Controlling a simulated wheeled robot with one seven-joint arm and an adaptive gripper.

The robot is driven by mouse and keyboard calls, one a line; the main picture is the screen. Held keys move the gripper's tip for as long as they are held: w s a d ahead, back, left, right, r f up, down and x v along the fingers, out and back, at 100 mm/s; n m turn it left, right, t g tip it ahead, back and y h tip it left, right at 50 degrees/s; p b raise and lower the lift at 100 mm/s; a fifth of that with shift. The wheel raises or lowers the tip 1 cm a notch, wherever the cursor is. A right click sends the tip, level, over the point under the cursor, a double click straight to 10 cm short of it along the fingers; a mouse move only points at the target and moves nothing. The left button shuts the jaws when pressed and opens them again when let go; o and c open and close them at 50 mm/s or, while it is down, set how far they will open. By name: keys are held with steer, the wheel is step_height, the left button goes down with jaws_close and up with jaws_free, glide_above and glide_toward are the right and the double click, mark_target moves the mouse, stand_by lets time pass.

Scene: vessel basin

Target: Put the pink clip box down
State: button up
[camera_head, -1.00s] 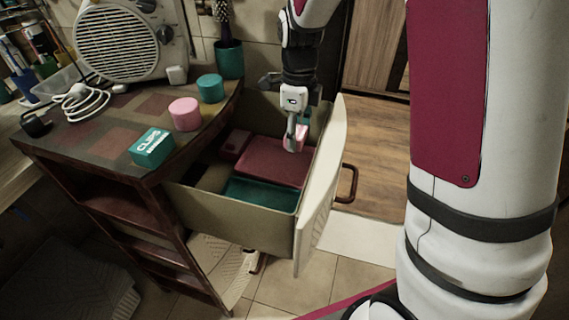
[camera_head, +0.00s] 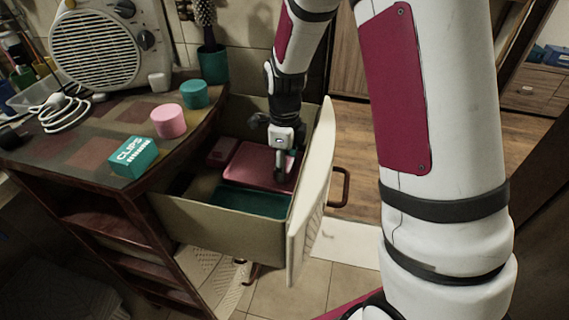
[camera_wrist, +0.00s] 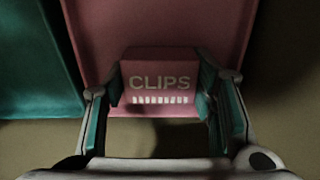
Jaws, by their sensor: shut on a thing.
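The pink clip box (camera_wrist: 160,78), with the word CLIPS on its face, is between the two fingers of my gripper (camera_wrist: 160,100) in the wrist view. My gripper is shut on it, one finger at each side. In the head view my gripper (camera_head: 281,172) is down inside the open drawer, at the right part of the pink tray (camera_head: 248,168). The box is mostly hidden there by the gripper. I cannot tell whether the box touches the tray.
A teal tray (camera_head: 250,202) lies beside the pink tray in the drawer (camera_head: 215,218), and another small pink box (camera_head: 222,151) lies at the back left. The cabinet top holds a teal clip box (camera_head: 134,157), a pink round container (camera_head: 169,121) and a teal one (camera_head: 195,94).

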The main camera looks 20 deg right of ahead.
steer(key=o, duration=1.1)
steer(key=shift+f, duration=0.1)
step_height(320, 180, up, 13)
steer(key=p, duration=0.3)
steer(key=s+r+n, duration=0.3)
steer(key=s+n, duration=0.1)
steer(key=s, duration=0.1)
steer(key=s+r+n, duration=0.3)
steer(key=s+n, duration=0.1)
steer(key=s, duration=0.1)
steer(key=s+a+r+n, duration=0.1)
steer(key=s+r+n, duration=0.3)
steer(key=s, duration=0.1)
steer(key=shift+s+t+y, duration=0.25)
steer(key=shift+t+y, duration=0.05)
steer(key=shift+t, duration=0.1)
steer(key=s+n, duration=0.6)
steer(key=s, duration=0.2)
steer(key=s+n, duration=0.7)
steer(key=s, duration=0.1)
steer(key=shift+a+n+t, duration=0.15)
steer(key=shift+n+t, duration=0.15)
steer(key=shift+t, duration=0.1)
